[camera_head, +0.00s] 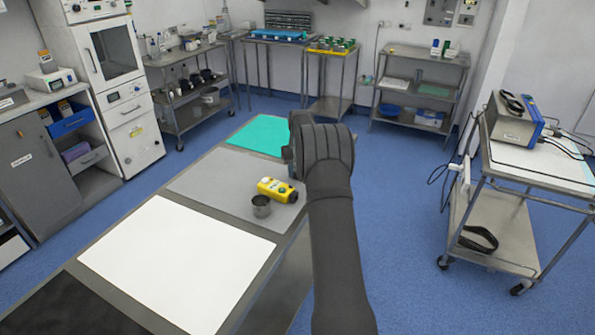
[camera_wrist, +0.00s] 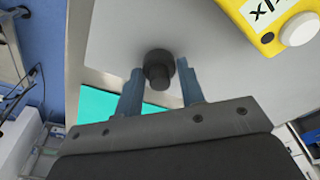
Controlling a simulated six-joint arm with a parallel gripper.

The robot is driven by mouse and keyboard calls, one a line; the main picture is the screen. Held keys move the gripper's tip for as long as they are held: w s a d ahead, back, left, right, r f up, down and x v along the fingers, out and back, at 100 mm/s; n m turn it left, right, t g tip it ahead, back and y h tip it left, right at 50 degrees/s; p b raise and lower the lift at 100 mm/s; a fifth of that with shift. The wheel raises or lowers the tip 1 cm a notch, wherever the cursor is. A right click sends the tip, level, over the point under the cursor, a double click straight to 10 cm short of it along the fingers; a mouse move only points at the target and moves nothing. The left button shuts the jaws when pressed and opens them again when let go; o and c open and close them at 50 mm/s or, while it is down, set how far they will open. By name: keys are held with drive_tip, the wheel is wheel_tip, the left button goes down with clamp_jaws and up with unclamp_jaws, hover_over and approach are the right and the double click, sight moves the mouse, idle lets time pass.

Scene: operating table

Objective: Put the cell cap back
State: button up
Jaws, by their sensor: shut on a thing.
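My gripper (camera_wrist: 160,84) shows in the wrist view, its two blue-grey fingers on either side of a dark round cap (camera_wrist: 158,62). The gripper is shut on this cap, which has a wide disc and a narrower stub. The yellow device (camera_wrist: 268,22) is at the upper right of the wrist view, apart from the gripper, with a white round part on its side. In the head view the yellow device (camera_head: 276,190) lies on the grey mat, left of my arm. My wrist hides the fingers and the cap in the head view.
The table also bears a grey mat (camera_head: 215,180), a white sheet (camera_head: 170,265) and a teal sheet (camera_head: 262,134), with wide bare areas. A trolley with equipment (camera_head: 535,165) stands at the right.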

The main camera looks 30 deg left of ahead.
drive_tip(key=shift+f, duration=0.25)
drive_tip(key=shift+f, duration=0.15)
drive_tip(key=o, duration=1)
drive_tip(key=shift+o, duration=0.2)
wheel_tip(320, 180, up, 12)
drive_tip(key=s+d, duration=0.1)
drive_tip(key=shift+s+d, duration=0.15)
